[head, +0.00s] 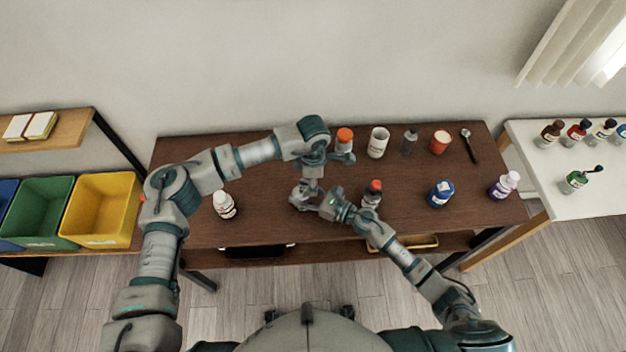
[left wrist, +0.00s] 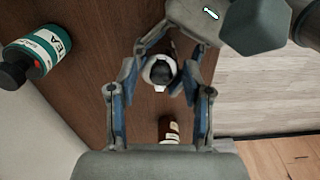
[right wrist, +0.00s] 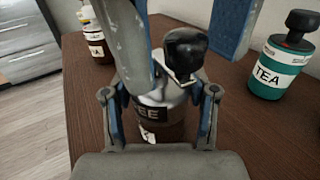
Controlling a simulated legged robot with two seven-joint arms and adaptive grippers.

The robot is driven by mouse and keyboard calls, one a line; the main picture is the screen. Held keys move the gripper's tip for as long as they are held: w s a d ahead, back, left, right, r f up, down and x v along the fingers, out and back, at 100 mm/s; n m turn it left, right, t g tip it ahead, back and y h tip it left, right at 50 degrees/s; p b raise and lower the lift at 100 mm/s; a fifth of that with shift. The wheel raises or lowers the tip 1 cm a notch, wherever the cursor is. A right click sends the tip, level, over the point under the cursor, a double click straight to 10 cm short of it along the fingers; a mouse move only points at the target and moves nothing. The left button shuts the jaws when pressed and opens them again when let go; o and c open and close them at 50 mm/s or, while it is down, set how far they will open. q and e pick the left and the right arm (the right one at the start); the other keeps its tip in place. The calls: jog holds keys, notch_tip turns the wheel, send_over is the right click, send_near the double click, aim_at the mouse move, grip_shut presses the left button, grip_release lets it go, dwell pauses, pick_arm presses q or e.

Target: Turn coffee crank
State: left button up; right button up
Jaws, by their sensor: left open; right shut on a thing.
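The coffee grinder shows in the right wrist view (right wrist: 160,112) as a grey-topped jar with a partly hidden label ending in "EE" and a black crank knob (right wrist: 184,50) above. In the head view the grippers hide most of it. My right gripper (head: 303,196) is shut on the grinder's body from the side. My left gripper (head: 312,174) is open and points down over the grinder. In the left wrist view its fingers stand on both sides of the black knob (left wrist: 162,71); I cannot tell if they touch it.
A teal TEA jar (right wrist: 277,70) stands close by. Several containers line the back of the brown table (head: 270,228). The front left of the table is mostly clear.

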pick_arm(q)
jog(key=shift+c, duration=0.2)
grip_shut()
jog(key=m, duration=0.2)
jog(key=s+m, duration=0.1)
jog(key=m, duration=0.2)
jog(key=shift+s+a+m, duration=0.25)
jog(key=shift+a+m, duration=0.05)
jog(key=shift+o, duration=0.2)
grip_release()
notch_tip(320, 180, up, 12)
jog(key=shift+d+f, duration=0.1)
